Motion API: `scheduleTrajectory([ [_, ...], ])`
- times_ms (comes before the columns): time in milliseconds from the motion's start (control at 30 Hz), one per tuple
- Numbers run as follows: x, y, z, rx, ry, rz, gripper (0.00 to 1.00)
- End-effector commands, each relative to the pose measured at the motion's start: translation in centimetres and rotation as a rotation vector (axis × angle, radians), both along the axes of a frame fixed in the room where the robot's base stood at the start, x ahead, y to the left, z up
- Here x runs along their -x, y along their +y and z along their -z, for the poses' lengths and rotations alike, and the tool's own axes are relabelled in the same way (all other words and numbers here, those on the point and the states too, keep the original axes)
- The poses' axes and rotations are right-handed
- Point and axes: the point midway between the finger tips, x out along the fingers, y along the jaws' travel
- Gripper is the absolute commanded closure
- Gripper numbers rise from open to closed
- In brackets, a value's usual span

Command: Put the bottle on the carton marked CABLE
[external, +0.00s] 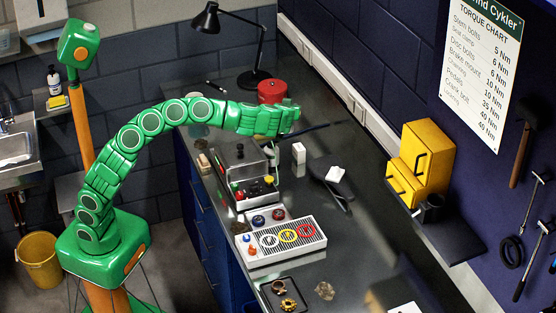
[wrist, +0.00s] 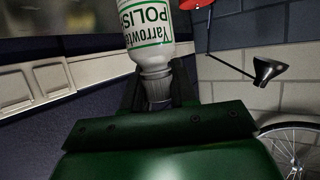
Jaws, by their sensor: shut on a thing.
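My gripper (wrist: 158,95) is shut on the neck of a white bottle (wrist: 152,28) with green lettering that reads POLISH. In the wrist view the cap end is toward my gripper and the body runs out of the top of the picture. In the external view my gripper (external: 291,117) is over the far part of the bench; I cannot make out the bottle there. No carton with a readable CABLE mark shows. A small white block-like object (external: 298,156) stands on the bench below my gripper; I cannot tell what it is.
A red round object (external: 272,92) and a black lamp (external: 206,18) are close to my gripper. A clear-lidded case (external: 243,170), a white tray with rings (external: 280,240) and a dark tool (external: 330,185) occupy the bench (external: 345,235). Yellow drawers (external: 425,160) stand at right.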

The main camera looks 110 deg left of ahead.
Motion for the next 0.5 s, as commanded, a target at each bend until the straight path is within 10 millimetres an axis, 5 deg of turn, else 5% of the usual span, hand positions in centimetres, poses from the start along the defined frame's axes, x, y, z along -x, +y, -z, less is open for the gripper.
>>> scheduleTrajectory([
  [500,-2.1,2.6,4.2,0.000,0.002,0.000,1.00],
])
